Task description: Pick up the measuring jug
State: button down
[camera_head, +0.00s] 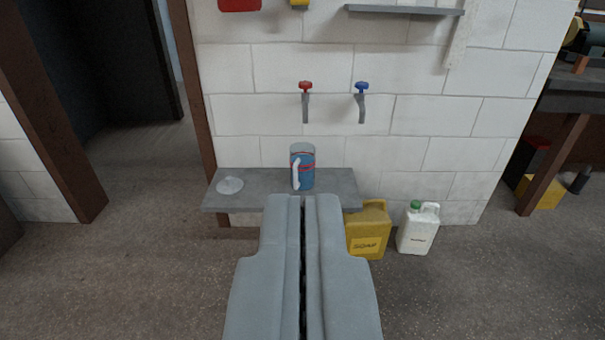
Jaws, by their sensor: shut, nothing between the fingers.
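The measuring jug (307,169) stands upright on a grey wall shelf (335,186). It is see-through with a blue lower part, red marks and a pale handle on its left front side. My gripper (303,198) points toward the shelf, with its two grey fingers shut and nothing between them. In the picture the fingertips lie just below the jug's base. I cannot tell the exact distance between them, but they do not hold the jug.
A white round lid-like piece (230,185) lies at the shelf's left. A red tap (305,100) and a blue tap (361,100) jut from the wall above. A yellow soap canister (369,232) and a white jug-shaped bottle (418,228) stand on the floor, lower right.

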aim_at(299, 169)
jog(key=i+l, duration=0.15)
jog(key=i, duration=0.3)
jog(key=i+l, duration=0.2)
jog(key=i, duration=0.2)
jog(key=i+l, duration=0.15)
jog(key=i, duration=0.3)
jog(key=i+l, duration=0.2)
jog(key=i, duration=0.2)
jog(key=i+l, duration=0.15)
jog(key=i, duration=0.3)
jog(key=u, duration=0.05)
